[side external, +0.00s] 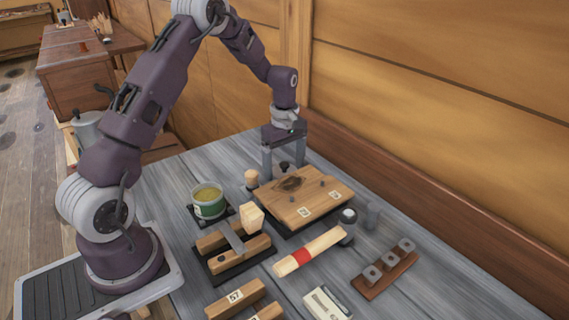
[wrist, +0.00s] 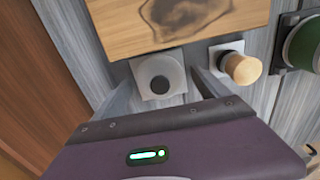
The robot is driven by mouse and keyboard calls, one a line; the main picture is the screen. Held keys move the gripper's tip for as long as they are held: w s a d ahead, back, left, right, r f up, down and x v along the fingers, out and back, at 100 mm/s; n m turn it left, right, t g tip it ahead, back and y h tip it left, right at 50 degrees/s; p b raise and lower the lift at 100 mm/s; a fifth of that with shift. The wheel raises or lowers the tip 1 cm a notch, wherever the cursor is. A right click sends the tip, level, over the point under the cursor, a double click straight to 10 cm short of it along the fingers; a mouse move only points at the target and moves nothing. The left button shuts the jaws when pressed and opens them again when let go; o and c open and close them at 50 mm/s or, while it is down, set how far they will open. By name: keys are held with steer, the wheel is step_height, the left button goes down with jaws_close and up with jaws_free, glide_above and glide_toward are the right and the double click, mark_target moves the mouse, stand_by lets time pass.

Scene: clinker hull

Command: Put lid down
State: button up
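A small dark round knob-like piece (side external: 284,167) stands behind the wooden board. In the wrist view my gripper (wrist: 160,88) shows a clear gap between each finger and the disc. A green can (side external: 208,207) stands open at the left, yellowish contents showing.
A wooden board (side external: 310,205) on a dark base lies close in front of my gripper. A wood-topped peg (side external: 251,179) stands at its left. The wall is close behind.

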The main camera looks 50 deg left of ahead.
mark_target(284, 164)
step_height(284, 164, up, 12)
steer(key=r, duration=0.1)
steer(key=s+d+r+m+t, duration=0.2)
steer(key=s+d+r+m, duration=0.4)
steer(key=s+d+r, duration=0.25)
steer(key=s+d+m+t, duration=0.1)
steer(key=s+d+m, duration=0.3)
steer(key=s, duration=0.5)
steer(key=s+d+m+t, duration=0.2)
steer(key=s+d+m, duration=0.2)
steer(key=s+m, duration=0.4)
steer(key=shift+s+d+r+t, duration=0.2)
steer(key=shift+s+r+t, duration=0.15)
steer(key=shift+s, duration=0.85)
